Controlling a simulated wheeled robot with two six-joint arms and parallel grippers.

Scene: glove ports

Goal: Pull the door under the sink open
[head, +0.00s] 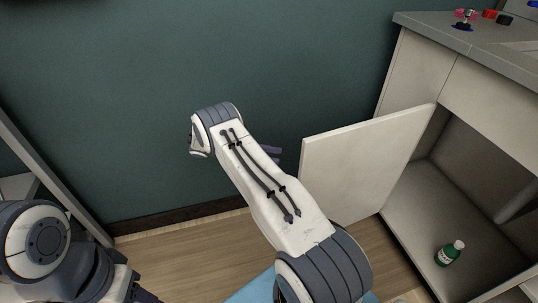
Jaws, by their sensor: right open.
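The door (365,162) under the sink is a plain pale panel. It stands swung out from the cabinet (398,258), with the inside of the cabinet showing to its right. My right arm reaches up from the bottom middle and bends at its far end. My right gripper (273,151) is mostly hidden behind my arm; only dark finger parts show, just left of the door's free edge. It is open, with a small gap seen between it and the door. At the bottom left, a dark part of my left gripper (143,295) shows at the frame's edge; its jaws are unclear.
Small red, pink and black items (489,14) are on the grey countertop (480,45). A green wall (120,90) is behind; wooden floor (185,255) is clear left of my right arm.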

